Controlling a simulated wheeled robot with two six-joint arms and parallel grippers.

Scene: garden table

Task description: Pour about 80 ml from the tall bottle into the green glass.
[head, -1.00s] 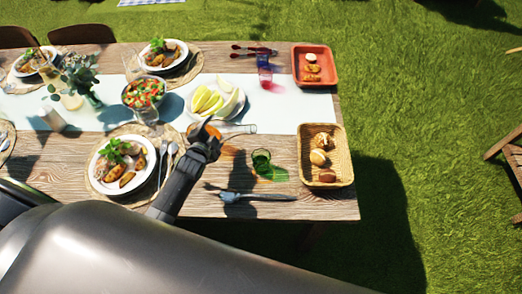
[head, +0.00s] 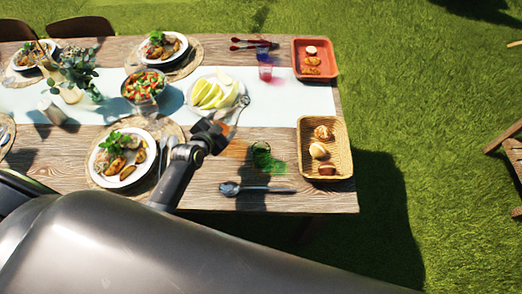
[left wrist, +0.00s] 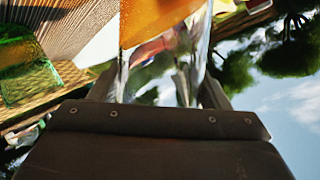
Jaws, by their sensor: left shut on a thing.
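My left gripper (head: 215,130) is shut on the tall bottle (left wrist: 165,55), which is clear with amber liquid inside. In the head view the gripper mostly hides the bottle; its clear end (head: 240,108) points up and to the right. The bottle looks tilted, but how far I cannot tell. The green glass (head: 262,155) stands on the bare wood just right of and below the gripper, apart from it. It also shows at the left edge of the left wrist view (left wrist: 28,68). I cannot tell how much liquid it holds. My right gripper is not in view.
A bread basket (head: 347,150) is right of the glass. A spoon (head: 255,188) lies in front of it. A plate of melon slices (head: 238,98) is behind the gripper, a food plate (head: 103,180) to its left. A pink glass (head: 265,71) and red tray (head: 331,58) stand farther back.

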